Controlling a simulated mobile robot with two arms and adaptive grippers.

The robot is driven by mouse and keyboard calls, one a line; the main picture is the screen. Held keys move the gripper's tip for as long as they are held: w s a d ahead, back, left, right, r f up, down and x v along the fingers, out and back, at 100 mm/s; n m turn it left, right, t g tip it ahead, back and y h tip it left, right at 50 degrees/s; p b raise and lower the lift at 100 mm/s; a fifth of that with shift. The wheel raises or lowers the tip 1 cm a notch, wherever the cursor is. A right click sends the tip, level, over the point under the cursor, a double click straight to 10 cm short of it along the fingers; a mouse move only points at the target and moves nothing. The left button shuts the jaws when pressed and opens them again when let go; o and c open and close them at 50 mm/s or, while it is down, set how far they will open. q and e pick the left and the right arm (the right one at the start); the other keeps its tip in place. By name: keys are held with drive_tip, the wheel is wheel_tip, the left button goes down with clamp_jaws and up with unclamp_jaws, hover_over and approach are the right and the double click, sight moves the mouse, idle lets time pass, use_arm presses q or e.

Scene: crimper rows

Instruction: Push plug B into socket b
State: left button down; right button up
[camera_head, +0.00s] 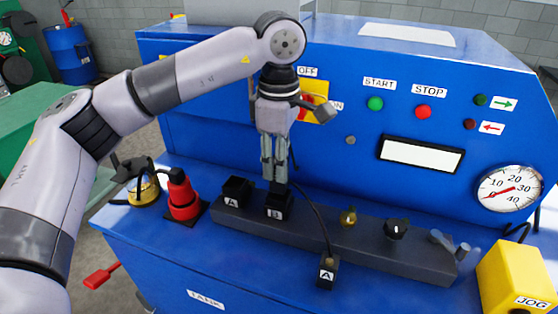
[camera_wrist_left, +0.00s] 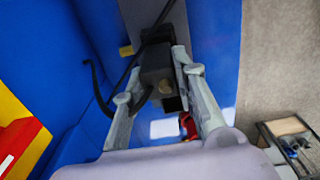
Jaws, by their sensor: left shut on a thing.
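My left gripper (camera_head: 274,178) points straight down over the black socket b (camera_head: 279,205), labelled B, on the dark grey strip. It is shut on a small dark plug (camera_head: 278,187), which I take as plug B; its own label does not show. The plug's lower end is at the socket's top, and I cannot tell how deep it sits. In the left wrist view a black block (camera_wrist_left: 157,62) shows between the fingertips (camera_wrist_left: 160,85), with a dark cable beside it. My right gripper is not in view.
Socket A (camera_head: 235,191) stands close left of socket b. A plug labelled A (camera_head: 327,272) lies at the strip's front edge, with a black cable rising behind it. A blue panel rises behind.

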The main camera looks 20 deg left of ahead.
use_arm(q)
drive_tip(key=shift+f+b, duration=1.4)
drive_tip(key=shift+f, duration=0.25)
drive_tip(key=c, duration=1.2)
unclamp_jaws()
drive_tip(key=shift+r, duration=0.25)
wheel_tip(320, 180, up, 12)
drive_tip(key=shift+f, duration=0.2)
